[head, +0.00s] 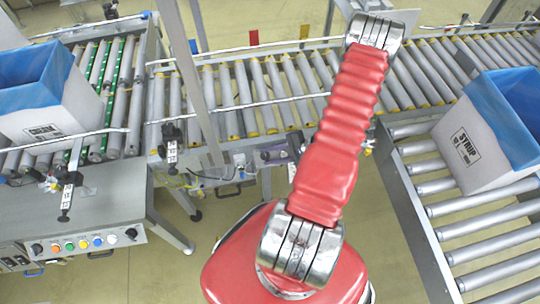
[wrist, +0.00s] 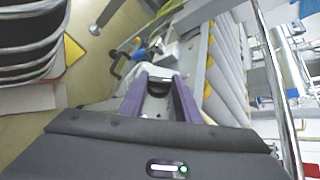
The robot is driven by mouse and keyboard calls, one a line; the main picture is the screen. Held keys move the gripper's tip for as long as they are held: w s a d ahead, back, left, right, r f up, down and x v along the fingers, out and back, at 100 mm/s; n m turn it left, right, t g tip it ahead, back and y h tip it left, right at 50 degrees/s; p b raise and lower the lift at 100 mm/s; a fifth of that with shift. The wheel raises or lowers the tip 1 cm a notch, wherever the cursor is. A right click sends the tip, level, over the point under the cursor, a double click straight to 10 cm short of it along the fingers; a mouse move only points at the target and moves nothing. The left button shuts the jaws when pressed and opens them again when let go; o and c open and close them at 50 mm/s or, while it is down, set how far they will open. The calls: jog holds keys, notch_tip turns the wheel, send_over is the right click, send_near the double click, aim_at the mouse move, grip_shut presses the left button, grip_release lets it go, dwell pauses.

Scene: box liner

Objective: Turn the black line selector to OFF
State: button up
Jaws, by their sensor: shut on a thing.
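My gripper (wrist: 158,92) has purple fingers, closed around a small dark part between their tips. This seems to be the black line selector (wrist: 158,88), on a pale grey housing at the conveyor's side; its pointer and markings cannot be read. In the head view a bit of my purple gripper (head: 276,155) shows beside the conveyor's near rail, left of my red arm, which hides most of what is around it. The selector cannot be made out there.
A control panel (head: 90,243) with coloured buttons and black knobs stands at lower left. Blue-lined white boxes stand on rollers at left (head: 45,115) and right (head: 475,145). Steel rails and posts (head: 195,75) border the conveyor (head: 245,95). Floor shows below it.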

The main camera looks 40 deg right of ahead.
jog(key=shift+d+m+t, duration=0.15)
jog(key=shift+m+t, duration=0.65)
jog(key=o, duration=1)
jog(key=shift+o, duration=0.2)
jog(key=v, duration=1.4)
jog(key=shift+s+a, duration=0.15)
jog(key=shift+a, duration=0.25)
jog(key=shift+f, duration=0.1)
